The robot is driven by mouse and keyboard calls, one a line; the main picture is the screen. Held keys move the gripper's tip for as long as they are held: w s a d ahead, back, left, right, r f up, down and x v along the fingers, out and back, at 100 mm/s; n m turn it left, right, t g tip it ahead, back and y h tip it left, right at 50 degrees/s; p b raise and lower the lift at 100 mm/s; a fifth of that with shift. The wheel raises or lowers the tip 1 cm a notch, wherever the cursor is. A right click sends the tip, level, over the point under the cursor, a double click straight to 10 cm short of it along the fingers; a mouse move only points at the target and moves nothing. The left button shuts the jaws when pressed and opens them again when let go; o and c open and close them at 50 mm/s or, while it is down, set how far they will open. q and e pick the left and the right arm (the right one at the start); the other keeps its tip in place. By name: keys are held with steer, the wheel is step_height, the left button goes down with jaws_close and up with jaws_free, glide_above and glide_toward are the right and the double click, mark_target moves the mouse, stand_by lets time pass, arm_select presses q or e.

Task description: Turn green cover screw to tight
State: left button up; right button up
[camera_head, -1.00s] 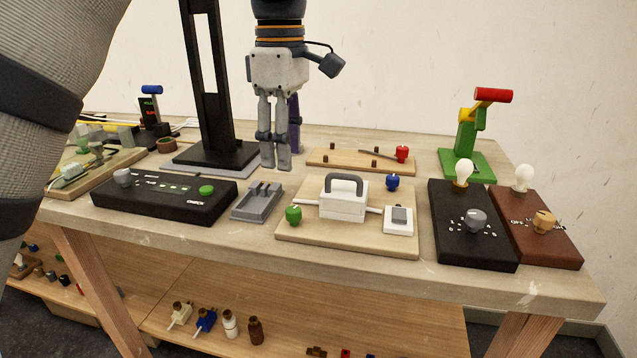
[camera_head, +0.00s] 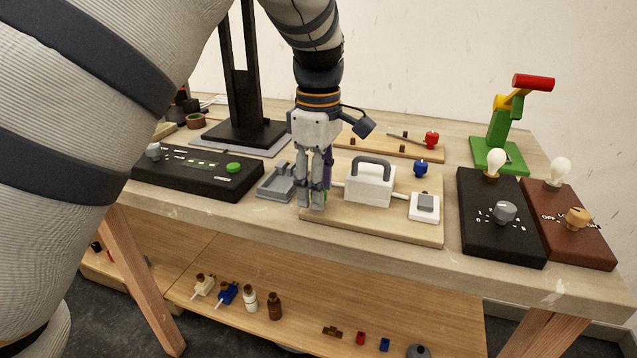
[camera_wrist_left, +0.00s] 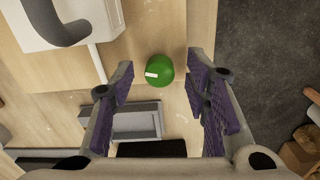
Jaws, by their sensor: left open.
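The green cover screw (camera_wrist_left: 160,71) is a round green knob with a white mark on top, seen in the left wrist view between and just beyond the fingertips. In the head view it is almost wholly hidden behind my left gripper (camera_head: 312,205). That gripper points down over the left front of the wooden board (camera_head: 385,228), and its jaws (camera_wrist_left: 160,88) are apart with nothing between the pads. The white cover box (camera_head: 370,188) with a grey handle sits on the board to the right of the gripper. The blue screw (camera_head: 420,169) is at the board's back right. My right gripper is not in view.
A grey cradle (camera_head: 276,184) and a black box with a green button (camera_head: 200,174) stand to the left. A white switch (camera_head: 424,207) is on the board's right. A black dimmer box (camera_head: 490,240) and a brown box (camera_head: 590,250) stand further right. Bare table lies along the front.

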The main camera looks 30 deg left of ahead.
arm_select(q)
jaws_close()
